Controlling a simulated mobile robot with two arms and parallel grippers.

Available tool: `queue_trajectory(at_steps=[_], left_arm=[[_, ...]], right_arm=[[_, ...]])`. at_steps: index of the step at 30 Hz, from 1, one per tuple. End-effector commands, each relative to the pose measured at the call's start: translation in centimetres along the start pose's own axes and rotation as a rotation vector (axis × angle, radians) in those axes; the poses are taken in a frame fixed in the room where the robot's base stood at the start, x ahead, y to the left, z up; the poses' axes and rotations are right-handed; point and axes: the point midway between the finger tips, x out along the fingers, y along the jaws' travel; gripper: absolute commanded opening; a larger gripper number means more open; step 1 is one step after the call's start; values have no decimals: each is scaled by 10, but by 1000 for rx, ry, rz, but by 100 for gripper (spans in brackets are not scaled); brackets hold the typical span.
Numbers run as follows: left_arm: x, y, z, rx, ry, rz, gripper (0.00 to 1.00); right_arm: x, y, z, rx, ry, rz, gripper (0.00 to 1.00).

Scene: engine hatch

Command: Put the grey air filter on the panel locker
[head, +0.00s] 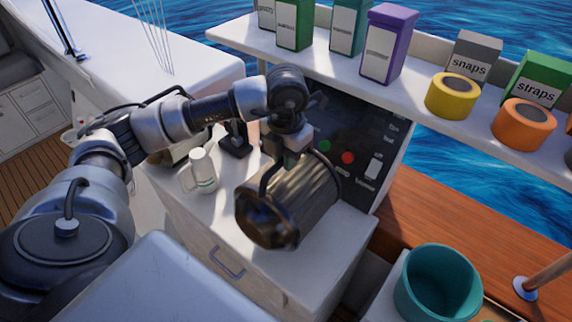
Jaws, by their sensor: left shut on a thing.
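The grey air filter (297,200) is a pleated cylinder with a dark, shiny round end facing the front left. My left gripper (285,168) comes down on it from above and is shut on it. The filter lies on its side, tilted, over the white top of the panel locker (325,247), in front of the dark switch panel (366,135). I cannot tell whether it touches the top. My right gripper is not in view.
A shelf (420,88) with boxes and tape rolls runs behind and above. A teal bucket (437,285) is at the lower right. The locker's front right top is clear.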

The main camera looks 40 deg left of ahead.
Motion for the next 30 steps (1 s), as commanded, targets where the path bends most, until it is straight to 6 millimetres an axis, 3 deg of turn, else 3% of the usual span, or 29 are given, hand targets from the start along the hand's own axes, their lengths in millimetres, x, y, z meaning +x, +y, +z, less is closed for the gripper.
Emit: queue_trajectory(at_steps=[5, 13, 25, 26, 30], left_arm=[[7, 4, 4, 1, 1, -1, 0], [39, 4, 4, 1, -1, -1, 0], [47, 4, 5, 1, -3, 0, 0], [47, 4, 4, 1, 0, 0, 19], [46, 4, 4, 1, 0, 0, 41]], right_arm=[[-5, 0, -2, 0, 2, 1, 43], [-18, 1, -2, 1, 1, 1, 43], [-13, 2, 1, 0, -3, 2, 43], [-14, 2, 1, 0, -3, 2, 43], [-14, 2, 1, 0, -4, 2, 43]])
